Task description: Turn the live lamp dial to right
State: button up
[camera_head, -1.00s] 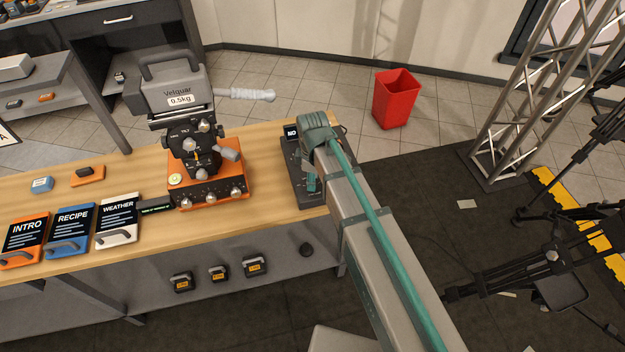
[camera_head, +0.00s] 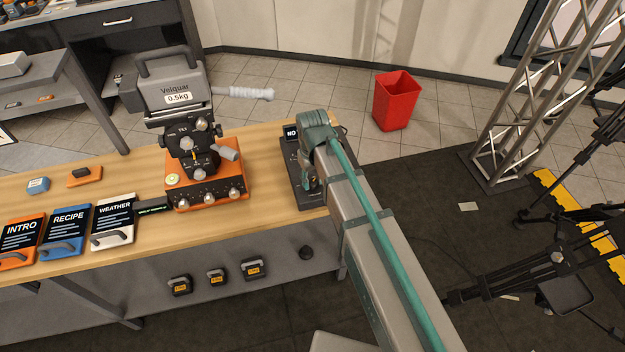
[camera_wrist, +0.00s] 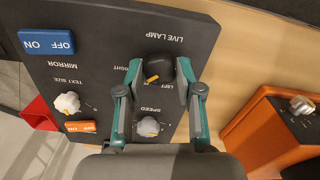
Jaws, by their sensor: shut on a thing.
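The live lamp dial (camera_wrist: 160,67) is a dark round knob with an orange pointer mark, on a dark control panel (camera_wrist: 95,35). In the wrist view the panel lettering is upside down. The orange mark lies at the dial's lower left, near the LEFT and RIGHT lettering. My gripper (camera_wrist: 160,72) has its teal fingers on both sides of the dial, shut on it. In the head view the panel (camera_head: 291,172) stands at the table's right end. My arm hides much of it, and the dial cannot be made out there.
An orange box with knobs (camera_head: 208,196) stands left on the table. A red bin (camera_head: 396,100) is on the floor behind.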

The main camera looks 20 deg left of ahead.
aim_at(313, 181)
jog(key=shift+m, duration=2)
jog(key=o, duration=1.2)
jog(key=shift+c, duration=0.2)
jog(key=shift+r, duration=0.15)
notch_tip(313, 181, up, 12)
